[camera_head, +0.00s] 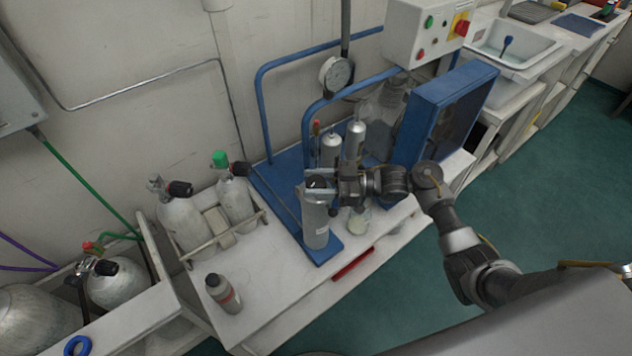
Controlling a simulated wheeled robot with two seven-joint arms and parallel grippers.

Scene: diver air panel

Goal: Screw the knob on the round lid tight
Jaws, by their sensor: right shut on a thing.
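A grey upright cylinder (315,222) stands on the blue base near the front of the bench. A dark knob (318,182) sits on its round top. My right gripper (320,191) reaches in from the right at the height of the knob and is shut on it. The fingers lie on either side of the knob and hide part of it and of the lid. How tightly the knob sits cannot be told from here. My left gripper is not in view.
Two tanks (185,222) stand in a rack to the left. A small grey bottle (222,293) stands on the white bench at the front. A blue frame, a gauge (336,74) and a blue box (440,112) are behind. The bench front between bottle and cylinder is clear.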

